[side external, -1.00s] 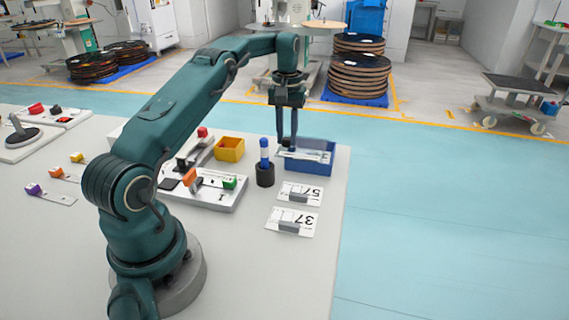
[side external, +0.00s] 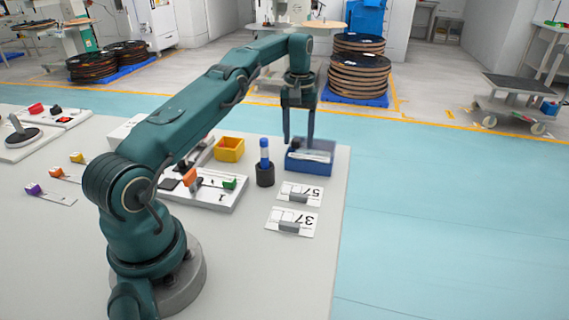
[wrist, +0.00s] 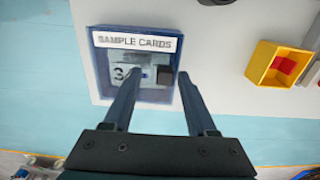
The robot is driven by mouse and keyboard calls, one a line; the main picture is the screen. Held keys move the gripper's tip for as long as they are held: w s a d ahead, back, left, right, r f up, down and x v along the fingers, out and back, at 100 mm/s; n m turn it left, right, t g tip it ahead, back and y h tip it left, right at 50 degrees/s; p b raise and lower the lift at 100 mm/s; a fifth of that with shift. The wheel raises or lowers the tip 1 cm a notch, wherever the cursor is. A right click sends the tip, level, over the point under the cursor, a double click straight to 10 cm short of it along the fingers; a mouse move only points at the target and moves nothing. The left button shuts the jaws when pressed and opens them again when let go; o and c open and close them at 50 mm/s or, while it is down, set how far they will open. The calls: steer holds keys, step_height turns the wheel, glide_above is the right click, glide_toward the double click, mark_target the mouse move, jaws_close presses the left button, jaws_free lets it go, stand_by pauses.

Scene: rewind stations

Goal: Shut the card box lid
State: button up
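The blue card box (side external: 310,166) stands near the table's far right corner. In the wrist view the card box (wrist: 90,65) has a white strip reading "SAMPLE CARDS". Inside its blue outline I see a card with a partly hidden number and a small dark block between my fingertips. The area looks tinted, as if through a see-through lid, but I cannot tell the lid's exact position. My gripper (side external: 298,142) is open and points down at the box. In the wrist view my gripper (wrist: 160,74) has one finger on each side of the dark block, with gaps.
A dark cup with a blue-and-white marker (side external: 265,170) stands left of the box. A yellow bin (side external: 229,149) is farther left. Two numbered cards (side external: 292,221) with grey blocks lie in front. The table edge is close beyond the box.

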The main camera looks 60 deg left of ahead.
steer(key=shift+s+a, duration=1)
steer(key=shift+a, duration=0.1)
steer(key=s+a, duration=0.6)
steer(key=shift+s, duration=0.1)
steer(key=w+d+r+m+t+y, duration=0.1)
steer(key=d+r+m, duration=0.1)
steer(key=d+r, duration=0.6)
steer(key=w+d+r+m+t, duration=0.15)
steer(key=d+r, duration=0.35)
steer(key=r, duration=0.5)
steer(key=s+d+m+t, duration=0.2)
steer(key=s+d+m, duration=0.2)
steer(key=s+d, duration=0.5)
steer(key=shift+s+d+r, duration=0.4)
steer(key=shift+d+r, duration=0.05)
steer(key=shift+d, duration=1.75)
